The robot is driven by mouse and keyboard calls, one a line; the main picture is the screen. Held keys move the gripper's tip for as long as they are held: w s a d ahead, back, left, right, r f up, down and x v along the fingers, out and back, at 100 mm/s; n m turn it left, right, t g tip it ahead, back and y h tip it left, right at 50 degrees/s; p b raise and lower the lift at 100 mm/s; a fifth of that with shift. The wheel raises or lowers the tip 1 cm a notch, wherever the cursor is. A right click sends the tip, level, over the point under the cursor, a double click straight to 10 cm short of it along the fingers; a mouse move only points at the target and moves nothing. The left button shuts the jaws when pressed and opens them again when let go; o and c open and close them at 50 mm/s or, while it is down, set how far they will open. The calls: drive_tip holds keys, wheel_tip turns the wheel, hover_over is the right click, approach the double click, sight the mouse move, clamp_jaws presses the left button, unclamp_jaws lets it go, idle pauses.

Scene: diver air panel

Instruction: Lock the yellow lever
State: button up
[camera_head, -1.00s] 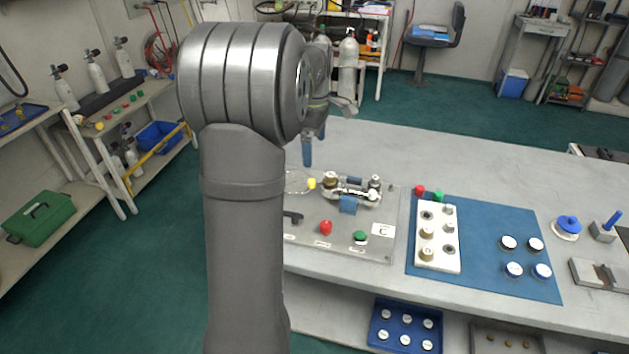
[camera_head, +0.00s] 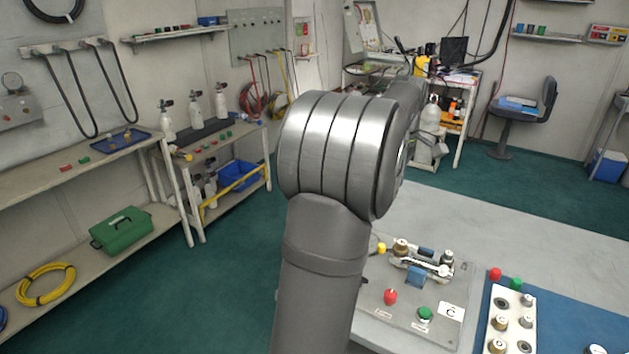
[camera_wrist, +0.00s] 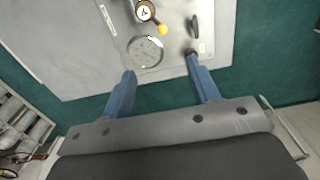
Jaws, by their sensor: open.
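The yellow lever's round yellow knob (camera_head: 380,248) shows just right of my arm in the head view, at the left of the grey panel (camera_head: 400,318). In the wrist view the yellow knob (camera_wrist: 162,29) is near the top, beside a round fitting marked A (camera_wrist: 145,11). Its lever arm is mostly out of sight. My gripper (camera_wrist: 161,66) is open and empty, its two blue fingers spread over the panel's edge. The knob lies beyond the fingertips, between their lines. The fingers cannot be made out in the head view.
The panel also bears a red knob (camera_head: 390,296), a green knob (camera_head: 425,313) and a metal valve assembly with a blue block (camera_head: 416,276). A black handle (camera_wrist: 194,26) is near the right fingertip in the wrist view. A white block (camera_head: 511,316) stands to the right.

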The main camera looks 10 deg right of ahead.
drive_tip(key=shift+w+a+f+m, duration=0.2)
drive_tip(key=shift+f+m, duration=0.1)
drive_tip(key=c, duration=0.7)
drive_tip(key=shift+w+a+f+m, duration=0.15)
drive_tip(key=shift+a+f+m, duration=0.1)
drive_tip(key=shift+m, duration=0.25)
drive_tip(key=c, duration=0.4)
drive_tip(key=w+a+f+m, duration=0.1)
drive_tip(key=m, duration=0.1)
drive_tip(key=w+a+f+m+g+h, duration=0.1)
drive_tip(key=f+m, duration=0.1)
drive_tip(key=m, duration=0.1)
drive_tip(key=w+a+f+m+g+h, duration=0.1)
drive_tip(key=m, duration=0.2)
drive_tip(key=shift+a+f, duration=0.2)
drive_tip(key=shift+f, duration=0.1)
clamp_jaws()
drive_tip(key=w+a+f+m+h, duration=0.5)
drive_tip(key=a+m, duration=0.1)
drive_tip(key=m, duration=0.6)
drive_tip(key=shift+a+m+g, duration=0.3)
drive_tip(key=shift+a+m, duration=0.05)
drive_tip(key=shift+m, duration=0.05)
